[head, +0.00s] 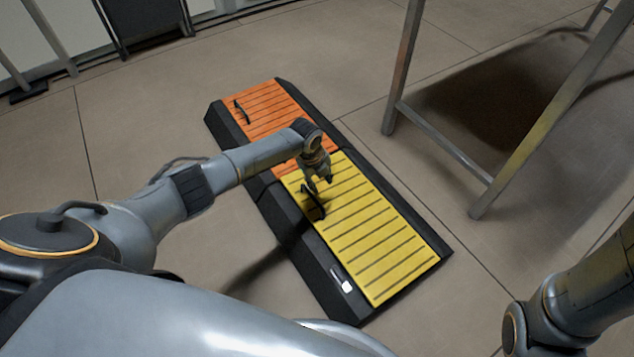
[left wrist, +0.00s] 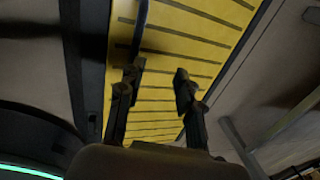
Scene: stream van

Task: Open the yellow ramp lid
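The yellow ramp lid (head: 385,245) lies flat and shut in its black ramp frame (head: 330,283) on the floor. It also fills the upper middle of the left wrist view (left wrist: 190,40). A dark bar handle (head: 314,204) stands near the lid's left edge; it also shows in the left wrist view (left wrist: 140,22). My left gripper (head: 319,186) is just above the lid beside the handle. In the left wrist view its two fingers (left wrist: 158,80) are apart with nothing between them, and the handle lines up with the left finger. Whether they touch is unclear. My right gripper is out of view.
An orange lid (head: 262,112) with its own dark handle (head: 241,112) adjoins the yellow one at the far end. A metal-legged stand (head: 445,143) is to the right. The tiled floor around the ramp is mostly clear.

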